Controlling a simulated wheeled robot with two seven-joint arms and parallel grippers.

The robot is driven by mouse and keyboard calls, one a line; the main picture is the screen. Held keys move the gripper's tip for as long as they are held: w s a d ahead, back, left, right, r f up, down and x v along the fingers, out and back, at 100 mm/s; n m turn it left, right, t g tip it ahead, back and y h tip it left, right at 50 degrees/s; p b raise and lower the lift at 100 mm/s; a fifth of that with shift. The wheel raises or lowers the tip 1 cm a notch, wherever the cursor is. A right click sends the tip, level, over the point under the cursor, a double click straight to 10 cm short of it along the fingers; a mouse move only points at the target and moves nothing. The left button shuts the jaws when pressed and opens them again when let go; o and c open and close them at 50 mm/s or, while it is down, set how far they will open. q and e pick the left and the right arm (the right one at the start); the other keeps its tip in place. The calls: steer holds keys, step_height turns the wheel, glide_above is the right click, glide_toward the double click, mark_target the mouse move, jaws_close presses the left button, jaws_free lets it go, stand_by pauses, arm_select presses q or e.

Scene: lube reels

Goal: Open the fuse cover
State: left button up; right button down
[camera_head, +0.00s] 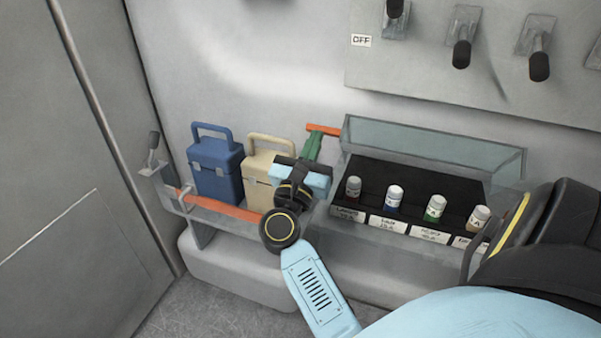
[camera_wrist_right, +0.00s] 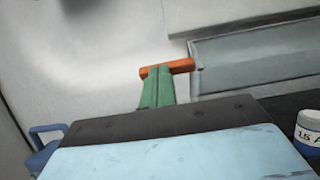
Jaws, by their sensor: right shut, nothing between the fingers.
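The fuse cover (camera_head: 430,146) is a clear glass panel with a grey frame. It stands raised and tilted along the back of the black fuse box, leaving the fuses uncovered. An orange handle (camera_head: 323,130) sticks out left from its upper left corner. My right gripper (camera_head: 313,143) has green fingers, shut and empty, with the tips at or just below the handle; I cannot tell whether they touch it. In the right wrist view the fingers (camera_wrist_right: 158,88) point at the orange handle (camera_wrist_right: 167,67), with the cover (camera_wrist_right: 255,58) to the right. My left gripper is not in view.
Several capped fuses (camera_head: 394,196) stand in the box behind white labels. A blue case (camera_head: 215,168) and a beige case (camera_head: 262,165) stand left of my right gripper, behind an orange bar (camera_head: 225,208). A switch panel (camera_head: 420,70) with black-handled levers is on the wall above.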

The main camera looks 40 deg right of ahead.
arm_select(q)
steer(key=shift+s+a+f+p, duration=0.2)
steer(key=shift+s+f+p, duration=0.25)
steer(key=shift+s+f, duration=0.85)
arm_select(e)
steer(key=x, duration=0.9)
steer(key=shift+d+r, duration=0.2)
steer(key=shift+r, duration=0.05)
steer(key=shift+w, duration=0.1)
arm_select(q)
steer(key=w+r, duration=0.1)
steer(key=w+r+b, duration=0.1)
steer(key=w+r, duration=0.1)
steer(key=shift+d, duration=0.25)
arm_select(e)
steer(key=v, duration=1.3)
steer(key=shift+a, duration=0.2)
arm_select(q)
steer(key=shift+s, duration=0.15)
